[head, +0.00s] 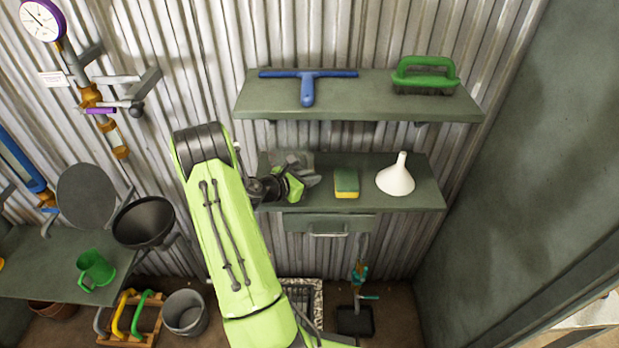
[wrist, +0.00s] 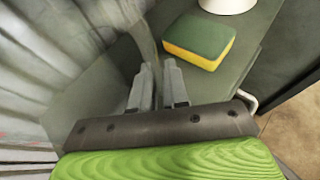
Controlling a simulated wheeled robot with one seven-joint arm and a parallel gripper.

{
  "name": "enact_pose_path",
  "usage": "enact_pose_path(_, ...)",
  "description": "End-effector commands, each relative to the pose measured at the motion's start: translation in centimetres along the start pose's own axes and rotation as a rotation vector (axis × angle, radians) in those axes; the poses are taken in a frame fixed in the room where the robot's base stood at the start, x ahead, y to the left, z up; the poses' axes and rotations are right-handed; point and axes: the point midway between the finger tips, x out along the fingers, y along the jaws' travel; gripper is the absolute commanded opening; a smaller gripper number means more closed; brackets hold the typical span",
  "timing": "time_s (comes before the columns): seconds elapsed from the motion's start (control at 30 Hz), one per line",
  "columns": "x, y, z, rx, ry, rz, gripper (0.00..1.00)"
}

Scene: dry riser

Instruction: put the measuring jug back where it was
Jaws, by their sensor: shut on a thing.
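My gripper (head: 292,182) is at the left part of the lower shelf (head: 420,200), left of the sponge. It is shut on a pale, see-through thing (head: 301,161) that looks like the measuring jug, partly hidden by my gripper. In the wrist view, my fingers (wrist: 157,82) stand close together. A blurred, clear curved wall (wrist: 146,40) rises beyond them, probably the jug's. I cannot tell whether its base touches the shelf.
A yellow and green sponge (head: 346,183) and a white funnel (head: 396,178) stand on the lower shelf. The upper shelf (head: 360,104) overhangs it, bearing a blue squeegee (head: 308,88) and green brush (head: 426,74). A green mug-like vessel (head: 95,269) is on the left table.

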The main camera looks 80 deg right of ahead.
Motion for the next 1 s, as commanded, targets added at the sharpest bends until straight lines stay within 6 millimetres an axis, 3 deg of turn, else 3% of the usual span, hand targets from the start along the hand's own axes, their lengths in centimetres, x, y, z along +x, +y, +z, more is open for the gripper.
enact_pose_path(0.1,0.1,0.0,-0.3,0.000,-0.001,0.000,0.00)
enact_pose_path(0.13,0.1,0.0,-0.3,-0.001,0.000,0.000,0.17)
enact_pose_path(0.3,0.1,0.0,-0.3,0.000,0.000,0.000,0.40)
enact_pose_path(0.6,-0.1,0.0,0.2,0.001,0.000,0.000,0.40)
enact_pose_path(0.73,-2.6,0.2,0.1,-0.003,0.000,0.006,0.40)
enact_pose_path(1.0,-9.7,0.1,0.1,-0.001,0.000,0.006,0.40)
